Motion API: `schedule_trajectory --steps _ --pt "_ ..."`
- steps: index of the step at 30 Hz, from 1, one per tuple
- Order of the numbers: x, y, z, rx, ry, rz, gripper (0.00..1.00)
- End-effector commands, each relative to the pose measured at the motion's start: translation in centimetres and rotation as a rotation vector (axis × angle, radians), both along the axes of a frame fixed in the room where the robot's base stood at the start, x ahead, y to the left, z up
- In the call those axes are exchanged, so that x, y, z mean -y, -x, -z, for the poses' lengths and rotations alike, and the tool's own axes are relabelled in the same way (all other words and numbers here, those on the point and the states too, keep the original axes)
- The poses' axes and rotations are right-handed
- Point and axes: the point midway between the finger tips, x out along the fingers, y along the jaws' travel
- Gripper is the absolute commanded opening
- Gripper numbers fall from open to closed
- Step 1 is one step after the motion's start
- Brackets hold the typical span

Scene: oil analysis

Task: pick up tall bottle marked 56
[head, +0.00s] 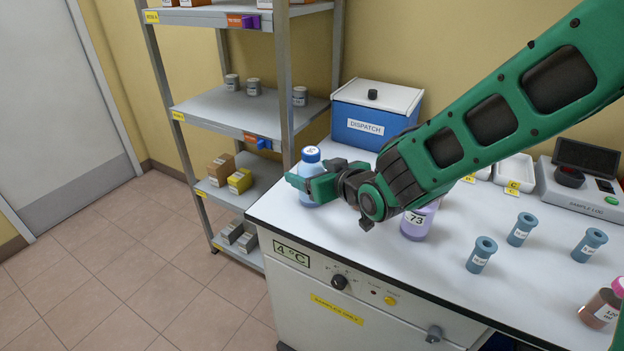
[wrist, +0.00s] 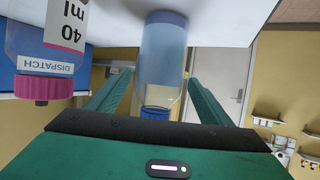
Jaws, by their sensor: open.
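A pale blue bottle (head: 309,172) with a blue cap stands upright near the left end of the white bench. The small mark on its cap is too small to read, and no 56 can be made out. My gripper (head: 313,178) is open, reaching in from the right at the bottle, with its fingers around it. In the wrist view, which is upside down, the bottle (wrist: 163,50) stands between the two open fingers (wrist: 158,78), with gaps on both sides. Its cap (wrist: 155,113) points down in that picture.
A pink-capped 40 ml bottle (wrist: 45,55) stands close beside my gripper. A purple bottle marked 73 (head: 417,222) stands under my arm. A blue DISPATCH box (head: 368,125) is behind. Several small blue vials (head: 481,255) stand to the right. A shelf rack (head: 215,105) is left.

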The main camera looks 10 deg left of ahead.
Motion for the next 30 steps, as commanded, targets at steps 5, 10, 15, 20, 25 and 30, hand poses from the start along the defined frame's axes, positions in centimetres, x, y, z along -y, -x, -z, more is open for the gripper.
schedule_trajectory --steps 5,10,15,20,25,30 --pt "-0.8 -1.3 1.2 -0.003 0.002 0.001 0.74" --pt "-2.0 -2.8 2.2 -0.001 0.002 0.001 0.74" --pt "-2.6 -3.5 2.6 -0.001 0.001 0.001 0.74" --pt "-2.6 -3.5 2.6 -0.001 0.001 0.001 0.74" --pt "-2.6 -3.5 2.6 -0.001 0.001 0.001 0.47" --pt "-2.6 -3.5 2.5 0.001 0.000 0.001 0.18"
